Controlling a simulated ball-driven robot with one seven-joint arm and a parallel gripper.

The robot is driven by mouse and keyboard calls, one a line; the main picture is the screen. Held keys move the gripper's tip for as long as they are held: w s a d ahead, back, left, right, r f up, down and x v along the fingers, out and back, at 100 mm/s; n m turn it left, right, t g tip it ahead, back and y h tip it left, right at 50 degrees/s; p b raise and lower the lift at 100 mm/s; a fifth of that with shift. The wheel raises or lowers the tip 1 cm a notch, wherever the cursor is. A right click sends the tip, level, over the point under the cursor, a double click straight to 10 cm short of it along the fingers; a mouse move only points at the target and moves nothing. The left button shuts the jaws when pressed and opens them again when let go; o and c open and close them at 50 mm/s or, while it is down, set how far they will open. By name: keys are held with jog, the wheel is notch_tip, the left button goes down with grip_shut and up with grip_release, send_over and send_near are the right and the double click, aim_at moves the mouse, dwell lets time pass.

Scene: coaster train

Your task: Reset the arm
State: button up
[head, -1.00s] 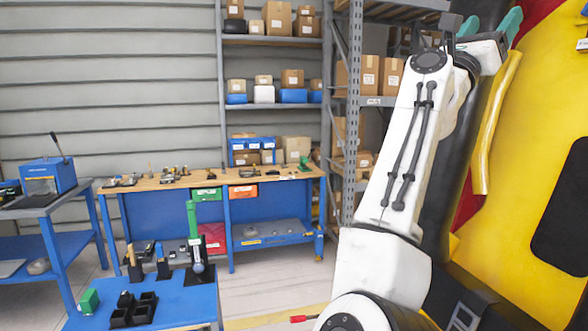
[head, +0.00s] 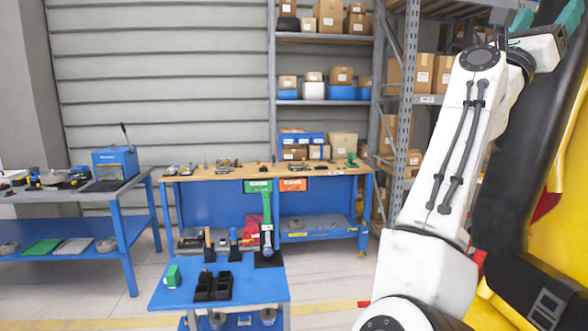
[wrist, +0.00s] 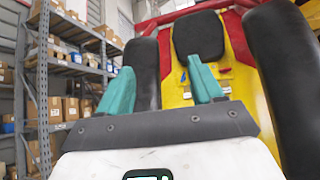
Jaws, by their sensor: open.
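My white arm is raised at the right of the head view, bent at a high elbow. My gripper (wrist: 163,88) shows in the wrist view with two teal fingers wide apart and nothing between them. In the head view its teal fingers are partly cut off at the top right. Beyond the fingers in the wrist view is a yellow and red coaster train car with a black seat (wrist: 199,38) and black padded restraints. I cannot tell how far the fingers are from the seat.
A small blue table (head: 262,290) with a green-handled tool (head: 267,220) stands ahead. Behind it is a wood-topped workbench (head: 215,176). Another bench (head: 70,255) is at left. Grey shelving (head: 404,120) with boxes stands behind my arm. The yellow train car (head: 520,258) is close at right.

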jog(key=w+a+f+n+t+y, duration=0.2)
jog(key=f+n+t+y, duration=0.3)
jog(key=f+n+y, duration=0.4)
jog(key=w+a+f+n+t+y, duration=0.25)
jog(key=f+n+t+y, duration=0.35)
jog(key=n, duration=0.6)
jog(key=w+a+f+n+t+y, duration=0.2)
jog(key=a+f+n+t+y, duration=0.1)
jog(key=f+n+y, duration=0.55)
jog(key=s+a+f+n+g+y, duration=0.1)
jog(key=s+f+n+g, duration=0.2)
jog(key=f, duration=0.6)
jog(key=s+a+f+n+g+y, duration=0.15)
jog(key=f+n, duration=0.35)
jog(key=f, duration=0.5)
jog(key=s+f+n+g, duration=0.3)
jog(key=f+n, duration=0.1)
jog(key=f, duration=0.5)
jog(key=s+a+f+n+g, duration=0.1)
jog(key=s+f+n+g, duration=0.5)
jog(key=s+f, duration=1.2)
jog(key=s+a+f+g, duration=0.1)
jog(key=s+f+g, duration=0.3)
jog(key=s, duration=0.8)
jog(key=s+f+n+g, duration=0.1)
jog(key=s+f+g, duration=0.4)
jog(key=s, duration=0.7)
jog(key=shift+s+a+f+h, duration=0.15)
jog(key=shift+a+f+h, duration=0.1)
jog(key=shift+a+h, duration=0.15)
